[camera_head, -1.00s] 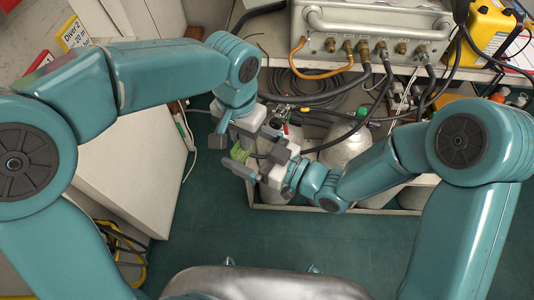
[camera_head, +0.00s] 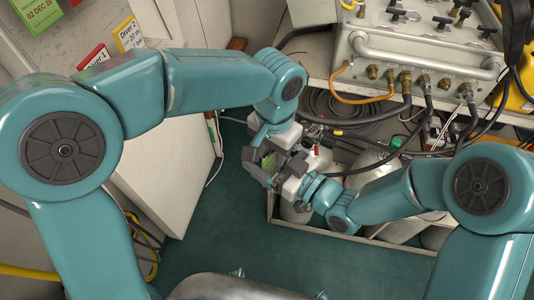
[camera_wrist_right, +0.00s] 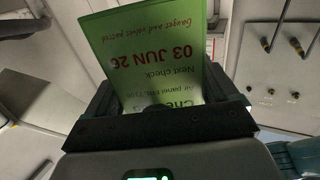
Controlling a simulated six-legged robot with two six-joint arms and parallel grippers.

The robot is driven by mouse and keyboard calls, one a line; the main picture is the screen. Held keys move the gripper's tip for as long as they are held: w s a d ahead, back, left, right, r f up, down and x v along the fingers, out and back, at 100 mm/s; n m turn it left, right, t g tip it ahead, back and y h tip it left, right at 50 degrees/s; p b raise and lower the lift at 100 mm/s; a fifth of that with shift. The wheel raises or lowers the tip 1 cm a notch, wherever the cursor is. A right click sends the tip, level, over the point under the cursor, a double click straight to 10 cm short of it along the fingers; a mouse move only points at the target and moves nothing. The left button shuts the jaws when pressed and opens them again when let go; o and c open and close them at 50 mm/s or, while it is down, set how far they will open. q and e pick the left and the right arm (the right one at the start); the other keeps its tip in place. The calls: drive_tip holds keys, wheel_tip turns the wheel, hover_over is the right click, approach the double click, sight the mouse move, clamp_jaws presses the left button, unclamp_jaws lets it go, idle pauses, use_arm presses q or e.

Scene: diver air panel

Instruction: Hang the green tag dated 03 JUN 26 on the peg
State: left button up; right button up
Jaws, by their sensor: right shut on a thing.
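The green tag reading 03 JUN 26 (camera_wrist_right: 150,55) is upside down in the right wrist view. My right gripper (camera_wrist_right: 160,118) is shut on its lower part in that view. In the head view the tag (camera_head: 268,161) is a small green patch between my two hands, mostly hidden. My left gripper (camera_head: 262,146) is close beside it, above my right gripper (camera_head: 262,170); I cannot tell whether its fingers are apart or touch the tag. Another green tag (camera_head: 40,12), its date partly cut off, is at the top left. I cannot make out the peg.
A yellow label (camera_head: 128,33) and a red label (camera_head: 94,57) are on the pale surface at left. The metal air panel (camera_head: 420,55) with hoses stands at upper right. Gas cylinders (camera_head: 372,160) stand below it. Green floor (camera_head: 215,235) is open in front.

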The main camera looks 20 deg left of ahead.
use_arm(q)
wheel_tip(320, 180, up, 12)
drive_tip(key=shift+f, duration=0.1)
drive_tip(key=w+d+f+n+t+h, duration=0.1)
drive_tip(key=w+f+n+t+h, duration=0.15)
drive_tip(key=w+f, duration=0.55)
drive_tip(key=w+d+f+n+t+h, duration=0.1)
drive_tip(key=w+f+n+h, duration=0.4)
drive_tip(key=f, duration=0.6)
drive_tip(key=s+a+f+m+g+y, duration=0.1)
drive_tip(key=s+a+f+m, duration=0.1)
drive_tip(key=s+a+f, duration=0.45)
drive_tip(key=s+a+f+m+g+y, duration=0.1)
drive_tip(key=s+a+f+y, duration=0.15)
drive_tip(key=f, duration=0.65)
drive_tip(key=s+d+f+n, duration=0.1)
drive_tip(key=s+d+f, duration=0.1)
drive_tip(key=s, duration=0.7)
drive_tip(key=s+d+f+n+g, duration=0.1)
drive_tip(key=s+f, duration=0.4)
drive_tip(key=s, duration=0.4)
drive_tip(key=shift+s+d+f, duration=0.3)
drive_tip(key=shift+d, duration=0.05)
